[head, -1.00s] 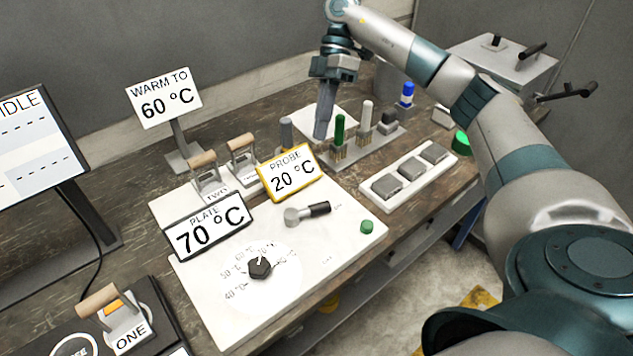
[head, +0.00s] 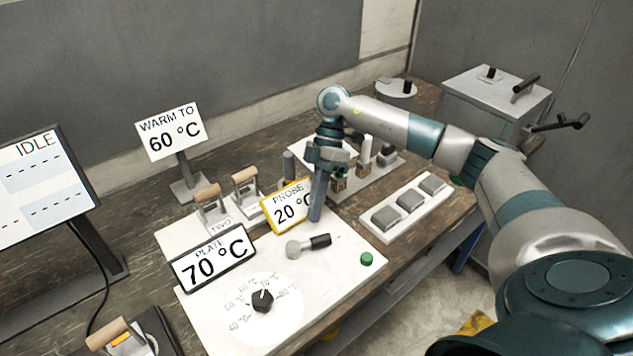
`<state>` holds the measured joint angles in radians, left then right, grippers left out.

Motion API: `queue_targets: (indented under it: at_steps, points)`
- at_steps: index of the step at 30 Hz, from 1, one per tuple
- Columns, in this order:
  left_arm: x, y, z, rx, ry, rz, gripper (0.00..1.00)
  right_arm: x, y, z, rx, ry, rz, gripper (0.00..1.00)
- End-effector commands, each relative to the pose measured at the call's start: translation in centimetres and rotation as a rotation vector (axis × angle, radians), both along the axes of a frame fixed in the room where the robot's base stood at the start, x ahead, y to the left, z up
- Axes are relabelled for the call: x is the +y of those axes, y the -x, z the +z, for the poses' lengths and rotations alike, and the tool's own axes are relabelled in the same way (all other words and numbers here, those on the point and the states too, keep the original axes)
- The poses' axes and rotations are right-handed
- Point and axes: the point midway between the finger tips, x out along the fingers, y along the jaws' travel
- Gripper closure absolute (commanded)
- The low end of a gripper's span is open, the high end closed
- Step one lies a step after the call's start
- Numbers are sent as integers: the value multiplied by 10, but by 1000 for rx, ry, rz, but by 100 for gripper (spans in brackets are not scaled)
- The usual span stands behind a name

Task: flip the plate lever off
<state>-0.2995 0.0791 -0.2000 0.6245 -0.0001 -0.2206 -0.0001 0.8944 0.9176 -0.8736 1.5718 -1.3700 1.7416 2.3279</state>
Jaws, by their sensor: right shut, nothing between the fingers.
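The plate lever (head: 309,244) is a short lever with a silver round hub and a black grip on the white plate unit (head: 330,275). Its black grip points right. My right gripper (head: 316,218) is shut and empty, pointing down just above and behind the black grip; I cannot tell whether it touches. It covers the right edge of the yellow-framed PROBE sign (head: 286,207), which reads 20 °C. The PLATE sign (head: 213,257) reads 70 °C. A black dial (head: 262,301) sits in front of the lever. My left gripper is not in view.
A green button (head: 367,259) is right of the lever. A white rack with grey blocks (head: 411,203) stands farther right. Wooden-handled holders (head: 245,186) stand behind the signs. A WARM TO 60 °C sign (head: 171,132) and an IDLE screen (head: 40,185) are at left.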

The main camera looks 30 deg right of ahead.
Motion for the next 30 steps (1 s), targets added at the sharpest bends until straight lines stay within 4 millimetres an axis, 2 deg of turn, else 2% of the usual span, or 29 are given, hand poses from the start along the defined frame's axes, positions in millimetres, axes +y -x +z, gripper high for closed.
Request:
queue_targets:
  at_steps: [3, 9, 30]
  points:
    - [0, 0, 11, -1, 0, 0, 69, 3, 14, 1, 1, 1, 1, 100]
    - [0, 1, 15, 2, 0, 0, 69, 6, 25, -3, -1, 0, 0, 100]
    - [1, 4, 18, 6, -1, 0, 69, 7, 23, -4, 0, 1, -19, 100]
